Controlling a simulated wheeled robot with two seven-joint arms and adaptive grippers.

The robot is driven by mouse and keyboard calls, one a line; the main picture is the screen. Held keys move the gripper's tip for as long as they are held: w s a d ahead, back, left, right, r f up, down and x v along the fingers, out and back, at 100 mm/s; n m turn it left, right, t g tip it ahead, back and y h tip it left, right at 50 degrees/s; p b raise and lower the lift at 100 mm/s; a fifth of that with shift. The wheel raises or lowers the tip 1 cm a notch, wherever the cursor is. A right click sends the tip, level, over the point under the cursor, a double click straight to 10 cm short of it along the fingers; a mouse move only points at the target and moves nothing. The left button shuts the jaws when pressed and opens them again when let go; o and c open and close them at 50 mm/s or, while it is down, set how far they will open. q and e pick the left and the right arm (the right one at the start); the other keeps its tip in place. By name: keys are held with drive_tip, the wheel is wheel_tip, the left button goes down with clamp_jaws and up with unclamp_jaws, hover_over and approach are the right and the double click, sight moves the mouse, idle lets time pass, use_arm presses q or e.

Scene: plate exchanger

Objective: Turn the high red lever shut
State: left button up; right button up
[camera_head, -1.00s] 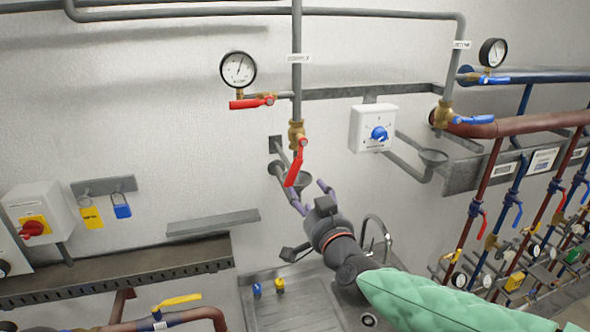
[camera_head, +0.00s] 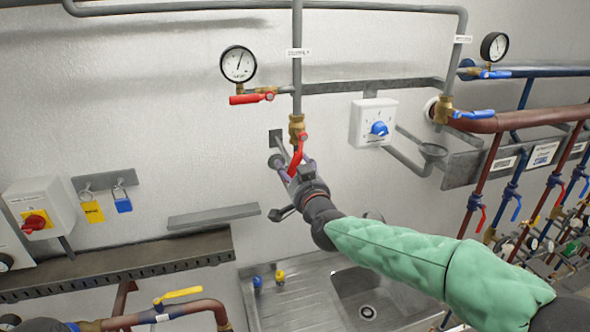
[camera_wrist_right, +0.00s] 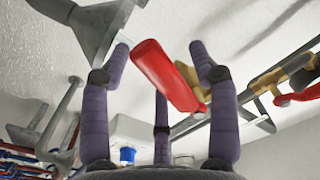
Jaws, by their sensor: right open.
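A red lever (camera_head: 298,153) hangs down and slightly left from the brass valve (camera_head: 297,127) on the vertical grey supply pipe. My right gripper (camera_head: 292,167) is just below it, with its purple fingers around the lever's lower end. In the right wrist view, the red lever (camera_wrist_right: 165,76) reaches in between the spread fingers, with gaps visible on both sides. The gripper is open, and the lever's lower end is partly hidden in the head view. My left gripper is not in view.
Another red lever (camera_head: 251,98) lies horizontal below a pressure gauge (camera_head: 238,64). A white box with a blue knob (camera_head: 379,128) is to the right. Bare wall lies left of the valve.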

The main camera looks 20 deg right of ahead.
clamp_jaws()
drive_tip(key=shift+a, duration=0.15)
drive_tip(key=a+m, duration=0.1)
drive_tip(key=a+r+m+b, duration=0.1)
drive_tip(key=m, duration=0.1)
drive_tip(key=shift+a+r+m, duration=0.1)
drive_tip(key=shift+m, duration=0.2)
drive_tip(key=a+r+m, duration=0.3)
drive_tip(key=r+m, duration=0.3)
drive_tip(key=m, duration=0.4)
drive_tip(key=shift+b, duration=0.3)
drive_tip(key=shift+r, duration=0.2)
